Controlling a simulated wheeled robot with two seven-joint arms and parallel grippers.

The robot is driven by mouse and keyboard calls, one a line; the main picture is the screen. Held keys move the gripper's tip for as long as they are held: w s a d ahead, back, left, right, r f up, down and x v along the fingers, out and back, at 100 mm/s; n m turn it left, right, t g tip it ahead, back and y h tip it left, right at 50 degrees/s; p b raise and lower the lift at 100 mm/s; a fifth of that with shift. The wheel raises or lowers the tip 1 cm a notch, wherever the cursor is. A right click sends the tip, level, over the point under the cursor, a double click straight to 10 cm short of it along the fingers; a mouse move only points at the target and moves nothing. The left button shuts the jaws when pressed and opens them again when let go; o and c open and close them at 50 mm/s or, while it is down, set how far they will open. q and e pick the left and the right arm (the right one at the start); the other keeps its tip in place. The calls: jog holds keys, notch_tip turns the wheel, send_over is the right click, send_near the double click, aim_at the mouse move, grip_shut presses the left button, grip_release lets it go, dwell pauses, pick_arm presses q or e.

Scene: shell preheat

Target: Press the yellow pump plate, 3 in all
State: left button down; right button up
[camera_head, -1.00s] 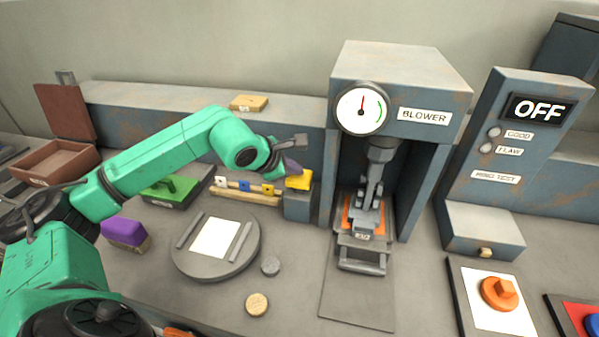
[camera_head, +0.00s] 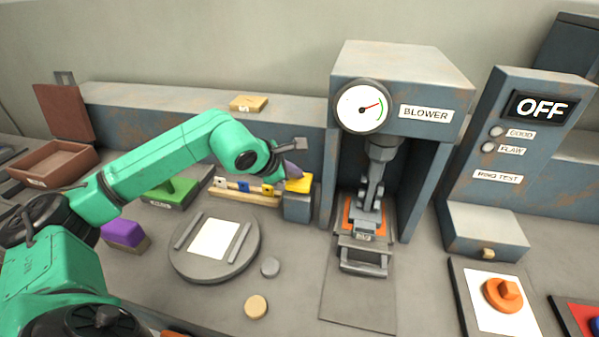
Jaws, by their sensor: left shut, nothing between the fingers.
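The yellow pump plate (camera_head: 302,185) sits on top of a small grey-blue block (camera_head: 297,208) left of the blower. My left gripper (camera_head: 294,171) is shut and empty. Its dark purple tip points down onto the plate and appears to touch it. The plate sits low, close to the block's top. My right gripper is not in view.
A rail with small coloured blocks (camera_head: 245,193) lies just left of the pump. A round grey turntable (camera_head: 190,262) with a white sheet stands in front. The blower's bay (camera_head: 408,190) is close on the right. Loose discs lie on the bench.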

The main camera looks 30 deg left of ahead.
aim_at(295, 181)
pick_arm(q)
jog(key=shift+f, duration=0.3)
jog(key=shift+r, duration=0.1)
jog(key=shift+r+p, duration=1.1)
jog(key=shift+r, duration=0.9)
notch_tip(295, 181, up, 5)
jog(key=p, duration=0.3)
jog(key=shift+p, duration=0.3)
